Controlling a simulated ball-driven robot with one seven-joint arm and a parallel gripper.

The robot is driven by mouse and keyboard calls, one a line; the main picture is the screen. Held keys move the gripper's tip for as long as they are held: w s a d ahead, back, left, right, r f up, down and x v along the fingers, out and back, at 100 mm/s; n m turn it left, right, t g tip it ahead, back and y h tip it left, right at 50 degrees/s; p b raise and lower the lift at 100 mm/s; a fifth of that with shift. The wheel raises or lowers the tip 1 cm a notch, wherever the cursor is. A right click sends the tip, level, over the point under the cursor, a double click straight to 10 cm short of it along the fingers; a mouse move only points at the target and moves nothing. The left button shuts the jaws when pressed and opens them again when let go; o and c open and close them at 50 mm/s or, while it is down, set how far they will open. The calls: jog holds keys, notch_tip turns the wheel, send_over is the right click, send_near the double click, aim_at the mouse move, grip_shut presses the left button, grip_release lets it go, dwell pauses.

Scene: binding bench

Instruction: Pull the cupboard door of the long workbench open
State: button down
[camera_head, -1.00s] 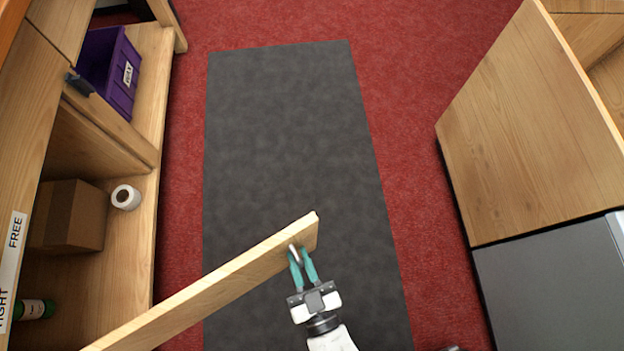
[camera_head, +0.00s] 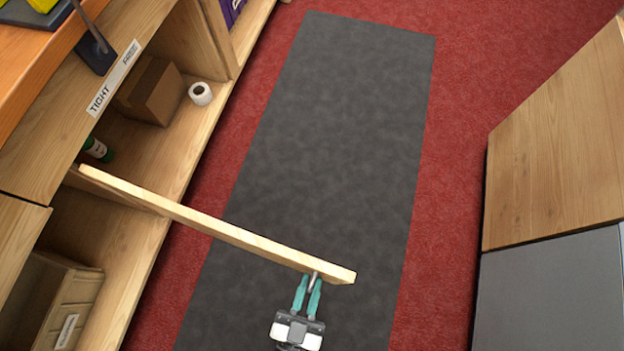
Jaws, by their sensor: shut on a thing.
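The wooden cupboard door (camera_head: 215,225) of the long workbench (camera_head: 45,135) stands swung out from the bench front, roughly square to it, seen along its top edge. Its hinge side is at the left, by the bench. My gripper (camera_head: 311,287) is at the door's free end and its teal fingers are shut on the metal handle (camera_head: 314,279). The cupboard behind the door is open to view. It holds a cardboard box (camera_head: 152,92), a white roll (camera_head: 200,93) and a green bottle (camera_head: 97,149).
A carton (camera_head: 60,300) sits in another open bay at lower left. A purple bin (camera_head: 232,12) is partly cut off at the top. A wooden cabinet (camera_head: 560,140) with a grey unit (camera_head: 550,295) stands at right. The dark mat (camera_head: 330,130) on the red floor is clear.

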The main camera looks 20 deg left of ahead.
jog(key=shift+s+f, duration=0.1)
jog(key=shift+s, duration=0.25)
jog(key=c, duration=1.3)
grip_release()
jog(key=shift+c, duration=0.2)
jog(key=s, duration=1)
jog(key=shift+s+p, duration=0.35)
jog(key=shift+s, duration=0.05)
